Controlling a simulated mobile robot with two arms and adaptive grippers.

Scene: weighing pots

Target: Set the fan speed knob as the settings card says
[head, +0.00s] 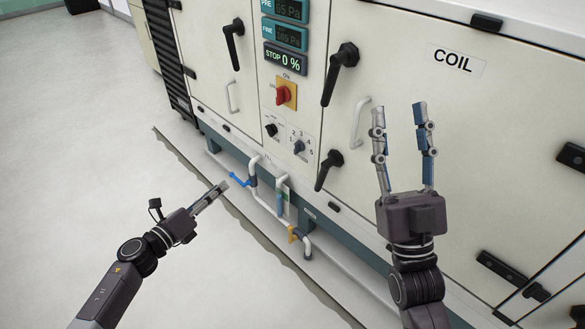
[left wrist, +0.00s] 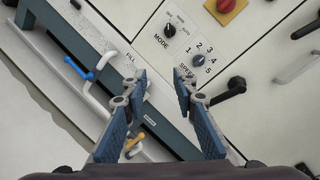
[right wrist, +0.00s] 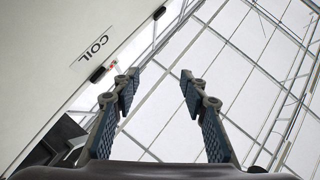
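The fan speed knob (head: 299,147) is a small grey-blue knob on a white plate numbered 1 to 5, on the cabinet's front. It also shows in the left wrist view (left wrist: 198,60), beyond the fingertips and a little right of the gap; its exact setting is too small to read. My left gripper (head: 222,187) is left of and below the knob in the head view, apart from it. Its fingers are open and empty in the left wrist view (left wrist: 161,76). My right gripper (head: 399,106) is open and empty, raised in front of the COIL door. I cannot make out a settings card.
The black MODE knob (head: 271,130) sits left of the speed knob, with a red switch (head: 283,95) on yellow above. The display (head: 284,58) reads STOP 0 %. Black door handles (head: 329,170) flank the panel. Pipes with a blue lever (head: 239,180) project below.

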